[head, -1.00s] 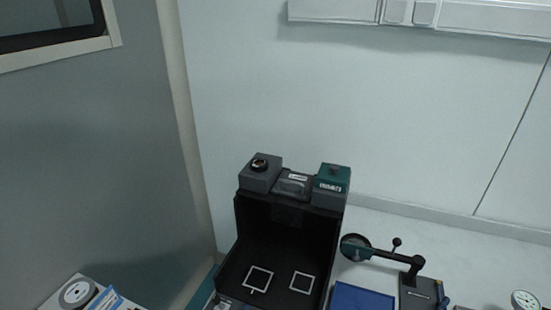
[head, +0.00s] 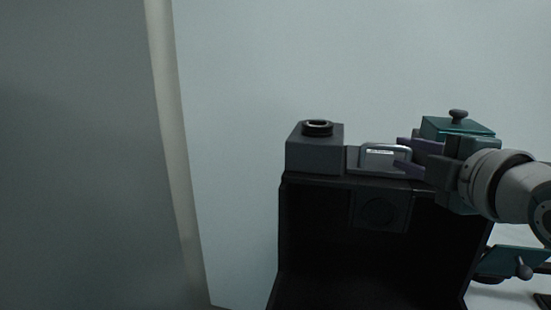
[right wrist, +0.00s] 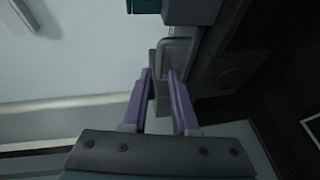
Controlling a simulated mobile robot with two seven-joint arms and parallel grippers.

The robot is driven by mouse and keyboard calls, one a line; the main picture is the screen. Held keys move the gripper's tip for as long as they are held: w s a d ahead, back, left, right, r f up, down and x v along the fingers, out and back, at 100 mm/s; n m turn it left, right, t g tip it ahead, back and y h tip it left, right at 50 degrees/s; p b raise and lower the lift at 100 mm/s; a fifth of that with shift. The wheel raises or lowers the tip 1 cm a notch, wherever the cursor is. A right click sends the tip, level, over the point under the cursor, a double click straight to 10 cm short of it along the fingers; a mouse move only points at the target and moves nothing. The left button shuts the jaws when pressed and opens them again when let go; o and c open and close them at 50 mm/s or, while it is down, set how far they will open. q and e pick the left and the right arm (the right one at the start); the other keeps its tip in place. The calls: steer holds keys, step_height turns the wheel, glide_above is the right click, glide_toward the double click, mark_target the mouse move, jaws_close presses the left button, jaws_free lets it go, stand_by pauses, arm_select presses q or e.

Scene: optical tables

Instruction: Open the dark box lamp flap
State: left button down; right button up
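The dark box (head: 290,235) stands open at the front, its inside black. I cannot tell for sure which part is the lamp flap. My right gripper (head: 407,155) reaches in from the right, just beside the loop-shaped piece. In the right wrist view, its purple fingers (right wrist: 158,75) are apart, and the loop-shaped piece (right wrist: 175,48) lies at their tips. I see no clear grip. My left gripper is out of view.
A plain wall (head: 235,80) stands behind the box, and a grey panel (head: 80,150) is at the left. The space left of the box looks free.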

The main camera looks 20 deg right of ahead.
mark_target(385, 147)
steer(key=shift+w+d, duration=0.1)
steer(key=shift+w, duration=0.25)
steer(key=x, duration=0.9)
steer(key=shift+b, duration=0.4)
steer(key=shift+s, duration=0.1)
jaws_close()
stand_by(0.6)
